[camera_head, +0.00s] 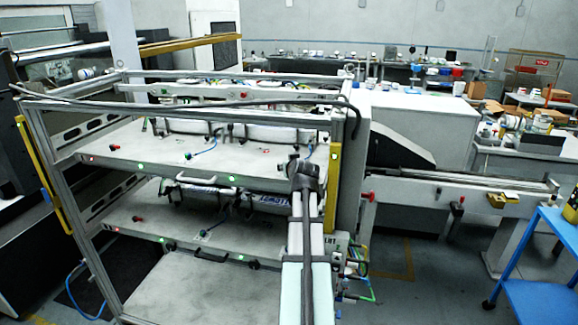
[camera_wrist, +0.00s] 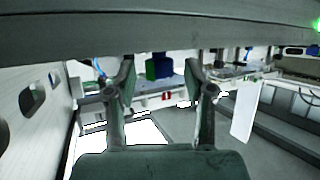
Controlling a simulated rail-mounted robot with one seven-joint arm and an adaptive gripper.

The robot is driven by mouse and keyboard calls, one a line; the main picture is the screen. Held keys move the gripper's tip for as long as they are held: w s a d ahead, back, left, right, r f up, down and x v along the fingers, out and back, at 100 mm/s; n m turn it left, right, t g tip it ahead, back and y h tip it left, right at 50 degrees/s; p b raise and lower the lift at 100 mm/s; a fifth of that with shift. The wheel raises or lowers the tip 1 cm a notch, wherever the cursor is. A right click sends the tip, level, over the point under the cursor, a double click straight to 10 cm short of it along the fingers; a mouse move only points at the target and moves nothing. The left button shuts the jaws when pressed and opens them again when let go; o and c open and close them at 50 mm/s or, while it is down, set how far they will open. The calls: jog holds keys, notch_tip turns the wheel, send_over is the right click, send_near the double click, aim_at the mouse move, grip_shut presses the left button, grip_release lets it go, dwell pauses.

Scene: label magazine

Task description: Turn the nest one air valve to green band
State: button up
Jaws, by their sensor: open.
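My gripper (camera_wrist: 160,70) is open in the wrist view, with one finger on each side and nothing held. A small knob-like part (camera_wrist: 158,68), blue with a green side, shows between the fingertips and beyond them. It may be the nest one air valve, but I see no readable label. A small red and white part (camera_wrist: 166,96) shows below it. In the head view my arm reaches up to the front of the grey magazine frame (camera_head: 345,180). The gripper's fingers cannot be made out there.
A dark grey beam (camera_wrist: 150,28) crosses the top of the wrist view, close above my fingers. Two shelves with handles and green lights, including the upper shelf (camera_head: 120,150), fill the frame. A blue cart (camera_head: 545,270) stands at right. Open floor lies between.

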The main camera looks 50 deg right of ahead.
jog(key=shift+c, duration=0.4)
grip_shut()
